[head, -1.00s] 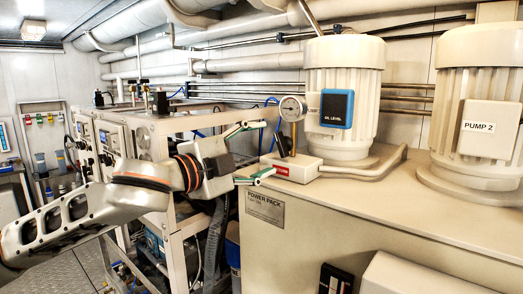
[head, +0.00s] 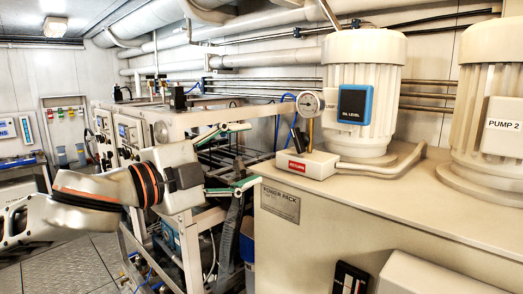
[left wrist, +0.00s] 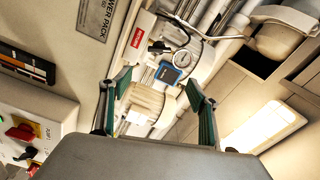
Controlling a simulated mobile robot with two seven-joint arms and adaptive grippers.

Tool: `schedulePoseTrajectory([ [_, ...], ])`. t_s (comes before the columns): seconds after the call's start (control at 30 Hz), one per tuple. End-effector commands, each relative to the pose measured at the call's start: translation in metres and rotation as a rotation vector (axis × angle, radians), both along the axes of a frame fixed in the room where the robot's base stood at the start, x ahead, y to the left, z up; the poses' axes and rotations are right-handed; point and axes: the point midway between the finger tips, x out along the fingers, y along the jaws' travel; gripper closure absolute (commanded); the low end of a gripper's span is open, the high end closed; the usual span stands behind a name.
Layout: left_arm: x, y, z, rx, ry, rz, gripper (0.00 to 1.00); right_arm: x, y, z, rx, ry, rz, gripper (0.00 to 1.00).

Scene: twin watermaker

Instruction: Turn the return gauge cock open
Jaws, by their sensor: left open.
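The return gauge cock has a black lever (head: 297,138) standing up from a pale block (head: 318,166) with a red label (head: 297,167), on top of the power pack. A round gauge (head: 308,103) stands on a stem just behind it. In the left wrist view the lever (left wrist: 159,47), red label (left wrist: 137,38) and gauge (left wrist: 180,58) show beyond the fingertips. My left gripper (head: 250,154) is open and empty, to the left of the block and apart from it. It also shows in the left wrist view (left wrist: 158,80), fingers spread. My right gripper is not in view.
A large pump motor (head: 362,85) with a blue-framed oil level display (head: 356,104) stands close right of the gauge. A second pump (head: 495,120) is farther right. The power pack cabinet (head: 350,215) lies below. A metal equipment frame (head: 170,125) stands behind my left arm.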

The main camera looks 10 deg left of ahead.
Motion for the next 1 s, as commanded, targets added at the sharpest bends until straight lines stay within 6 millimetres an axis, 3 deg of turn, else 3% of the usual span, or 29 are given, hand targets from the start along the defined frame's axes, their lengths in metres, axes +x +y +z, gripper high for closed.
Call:
schedulePoseTrajectory([
  [0.2, -0.017, 0.013, -0.001, -0.001, 0.002, 0.0, 0.39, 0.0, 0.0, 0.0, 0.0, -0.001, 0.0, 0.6],
  [0.5, -0.02, 0.015, -0.001, 0.0, 0.001, 0.0, 0.39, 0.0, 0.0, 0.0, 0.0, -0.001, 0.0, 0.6],
  [0.53, -0.02, 0.015, -0.001, -0.001, 0.001, 0.0, 0.42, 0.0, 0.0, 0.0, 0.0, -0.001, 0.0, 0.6],
  [0.67, -0.018, 0.014, 0.008, -0.015, -0.024, -0.004, 0.74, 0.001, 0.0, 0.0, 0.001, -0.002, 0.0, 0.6],
  [0.77, -0.015, 0.01, 0.033, -0.061, -0.102, -0.022, 0.74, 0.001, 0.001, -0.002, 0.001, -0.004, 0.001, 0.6],
  [1.0, -0.031, -0.011, 0.128, -0.172, -0.457, -0.154, 0.74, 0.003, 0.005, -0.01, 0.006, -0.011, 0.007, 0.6],
])
